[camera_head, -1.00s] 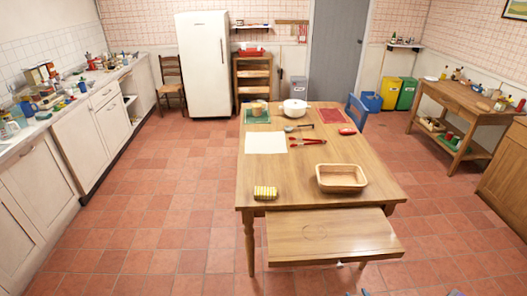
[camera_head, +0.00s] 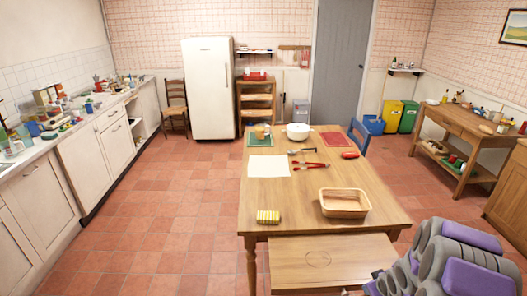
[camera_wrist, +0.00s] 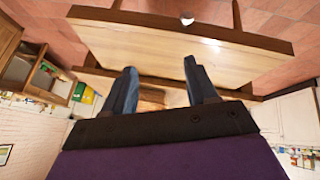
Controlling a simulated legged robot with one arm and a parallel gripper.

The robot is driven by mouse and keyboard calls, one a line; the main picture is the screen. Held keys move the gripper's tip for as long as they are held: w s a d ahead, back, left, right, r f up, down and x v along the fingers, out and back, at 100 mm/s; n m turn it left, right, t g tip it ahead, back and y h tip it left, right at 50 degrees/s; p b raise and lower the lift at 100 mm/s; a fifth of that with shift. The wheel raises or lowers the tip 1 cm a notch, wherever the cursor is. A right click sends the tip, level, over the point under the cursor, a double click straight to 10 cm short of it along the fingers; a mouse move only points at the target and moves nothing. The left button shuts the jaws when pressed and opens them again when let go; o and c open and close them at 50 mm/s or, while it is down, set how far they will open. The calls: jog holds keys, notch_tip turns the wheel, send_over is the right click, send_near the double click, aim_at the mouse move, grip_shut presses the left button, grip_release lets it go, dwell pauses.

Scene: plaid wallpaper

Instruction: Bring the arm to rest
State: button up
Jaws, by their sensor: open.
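My gripper (camera_wrist: 161,68) shows in the wrist view with its two dark fingers spread apart and nothing between them. It points toward the underside or front of a wooden board (camera_wrist: 180,45), which fills much of that view and carries a round knob (camera_wrist: 187,20). In the head view, my grey and purple arm (camera_head: 450,258) rises at the lower right, in front of the table's right corner. My gripper's fingers cannot be made out in the head view.
The wooden table (camera_head: 300,212) has a pulled-out board (camera_head: 325,262) at its front. On it are a wooden tray (camera_head: 344,203), a striped yellow sponge (camera_head: 268,217), red tongs (camera_head: 310,164) and a white pot (camera_head: 298,131). Floor (camera_head: 165,215) on the left is clear.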

jog(key=s+a+r+m+g+h, duration=0.1)
jog(key=s+a+r+g, duration=0.1)
jog(key=s+a+r, duration=0.45)
jog(key=s+a+r+m+g, duration=0.15)
jog(key=s+a+r, duration=0.25)
jog(key=s+r, duration=0.5)
jog(key=s+a+r+g, duration=0.1)
jog(key=s+a+r, duration=0.2)
jog(key=s, duration=0.4)
jog(key=s+a+r+g+y, duration=0.1)
jog(key=s+a+r+g, duration=0.1)
jog(key=s+a+r, duration=0.2)
jog(key=s+a+r+m+g+y, duration=0.1)
jog(key=s+a+r, duration=0.2)
jog(key=s, duration=0.7)
jog(key=a, duration=0.2)
jog(key=shift+s+a+r+g, duration=0.15)
jog(key=shift+s+a+g, duration=0.2)
jog(key=shift+s+a, duration=0.05)
